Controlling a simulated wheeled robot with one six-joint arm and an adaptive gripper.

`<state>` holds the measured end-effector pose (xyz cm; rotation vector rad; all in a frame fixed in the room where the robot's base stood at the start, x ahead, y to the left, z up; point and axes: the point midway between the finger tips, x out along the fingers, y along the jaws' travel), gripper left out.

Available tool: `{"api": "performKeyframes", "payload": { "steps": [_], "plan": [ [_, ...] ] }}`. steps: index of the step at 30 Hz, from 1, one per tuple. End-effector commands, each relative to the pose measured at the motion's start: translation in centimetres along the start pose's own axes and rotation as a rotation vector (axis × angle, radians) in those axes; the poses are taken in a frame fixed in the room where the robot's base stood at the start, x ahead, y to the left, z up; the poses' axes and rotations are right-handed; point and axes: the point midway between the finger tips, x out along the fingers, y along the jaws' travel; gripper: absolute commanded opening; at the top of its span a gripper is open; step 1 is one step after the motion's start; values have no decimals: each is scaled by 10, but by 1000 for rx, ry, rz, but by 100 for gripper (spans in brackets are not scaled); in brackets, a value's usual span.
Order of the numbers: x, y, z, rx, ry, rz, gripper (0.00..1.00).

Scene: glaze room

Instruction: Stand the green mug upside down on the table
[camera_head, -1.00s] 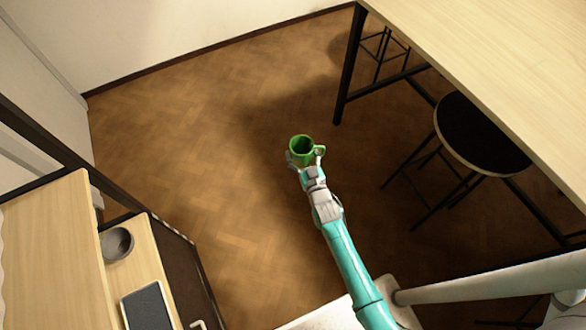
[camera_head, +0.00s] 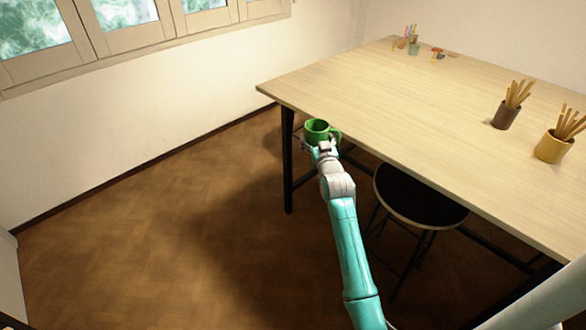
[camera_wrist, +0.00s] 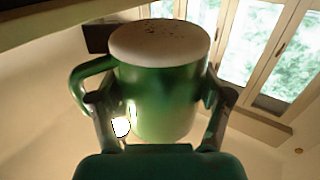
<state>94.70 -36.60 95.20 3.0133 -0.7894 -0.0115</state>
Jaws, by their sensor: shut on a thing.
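The green mug (camera_head: 317,130) is held in my gripper (camera_head: 320,146), in front of the table's near-left edge in the head view. Its open top faces up there, with the handle on the right. In the wrist view the mug (camera_wrist: 165,95) fills the middle, its pale base showing and its handle at left. My gripper's fingers (camera_wrist: 160,118) press on both sides of it. The light wooden table (camera_head: 400,110) stands right of the mug; its top is bare near the closest corner.
A dark brown pot (camera_head: 505,117) and a yellow pot (camera_head: 552,148), both holding sticks, stand at the table's right. A small cup (camera_head: 413,48) with coloured tools is at the far end. A round black stool (camera_head: 420,198) stands beneath the near edge.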

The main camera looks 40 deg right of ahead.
Motion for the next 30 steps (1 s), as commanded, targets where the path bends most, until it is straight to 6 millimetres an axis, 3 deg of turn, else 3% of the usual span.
{"api": "performKeyframes", "payload": {
  "steps": [1,8,18,24,30],
  "plan": [
    [5,18,-18,0,8,23,24],
    [16,91,-82,-1,5,115,24],
    [6,192,-168,-2,-1,240,24],
    [-2,223,-196,-3,-5,280,24],
    [-5,230,-196,-2,-8,291,24]
  ]
}}
